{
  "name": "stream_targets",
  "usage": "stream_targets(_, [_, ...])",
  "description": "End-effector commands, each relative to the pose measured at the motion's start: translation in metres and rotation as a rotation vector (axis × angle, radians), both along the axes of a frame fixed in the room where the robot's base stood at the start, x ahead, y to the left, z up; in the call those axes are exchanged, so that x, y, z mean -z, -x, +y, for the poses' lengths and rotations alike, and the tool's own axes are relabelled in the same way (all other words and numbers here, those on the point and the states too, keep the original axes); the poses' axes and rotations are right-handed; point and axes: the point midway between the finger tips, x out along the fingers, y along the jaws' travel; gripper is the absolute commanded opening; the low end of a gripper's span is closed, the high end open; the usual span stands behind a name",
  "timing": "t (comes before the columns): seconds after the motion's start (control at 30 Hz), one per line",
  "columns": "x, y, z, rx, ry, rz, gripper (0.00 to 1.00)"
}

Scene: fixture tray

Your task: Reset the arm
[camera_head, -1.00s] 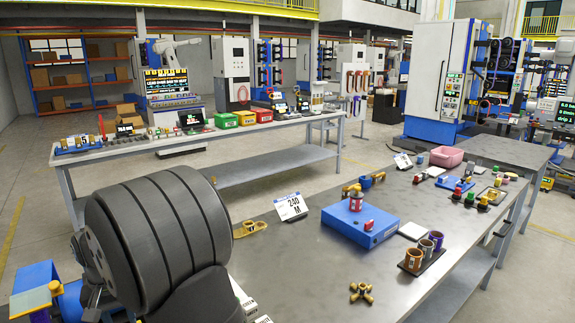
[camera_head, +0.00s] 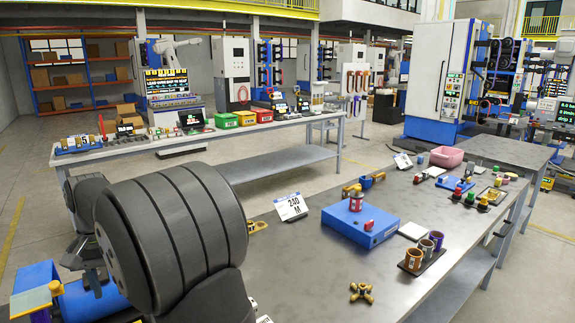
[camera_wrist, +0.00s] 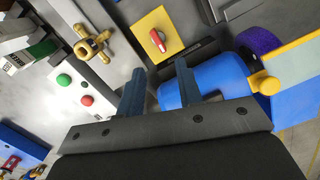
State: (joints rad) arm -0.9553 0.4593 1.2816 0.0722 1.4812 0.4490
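My gripper (camera_wrist: 160,88) shows in the wrist view with its two dark blue-grey fingers apart. The blue cylinder also shows in the head view (camera_head: 95,302) at the lower left, below my dark arm links. My large grey arm link hides the left end of the near table.
In the wrist view, a yellow plate with a red switch (camera_wrist: 157,40) and green and red buttons (camera_wrist: 86,100) lie near the fingers. The near table's front middle is mostly clear.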

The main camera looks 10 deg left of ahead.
Motion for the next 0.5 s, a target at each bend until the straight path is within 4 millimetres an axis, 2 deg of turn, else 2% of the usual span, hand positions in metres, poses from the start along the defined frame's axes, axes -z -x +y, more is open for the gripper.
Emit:
stream_targets(0.03, [0.012, -0.001, 0.000, 0.026, 0.010, 0.023, 0.33])
stream_targets(0.5, [0.104, -0.003, -0.002, 0.287, 0.088, 0.213, 0.33])
